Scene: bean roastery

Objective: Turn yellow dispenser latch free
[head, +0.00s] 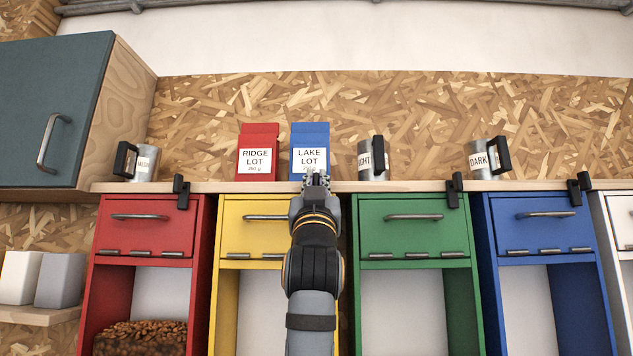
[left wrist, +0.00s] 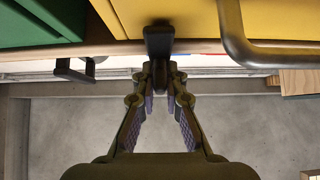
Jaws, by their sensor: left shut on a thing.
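The yellow dispenser (head: 230,240) stands between the red and green ones under a wooden shelf edge. My left gripper (head: 316,180) reaches up to the shelf edge at the yellow dispenser's upper right corner. In the left wrist view my left gripper (left wrist: 160,72) has its fingertips closed on the black yellow dispenser latch (left wrist: 158,40). The latch lies across the shelf edge and the yellow front (left wrist: 205,20). In the head view my gripper hides this latch. My right gripper is not in view.
Red (head: 205,235), green (head: 365,230) and blue (head: 490,290) dispensers stand alongside, with black latches at their upper right corners. A red bag (head: 258,145), a blue bag (head: 310,138) and several labelled metal cups (head: 372,170) stand on the shelf (head: 420,186). A teal cabinet (head: 50,110) hangs at left.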

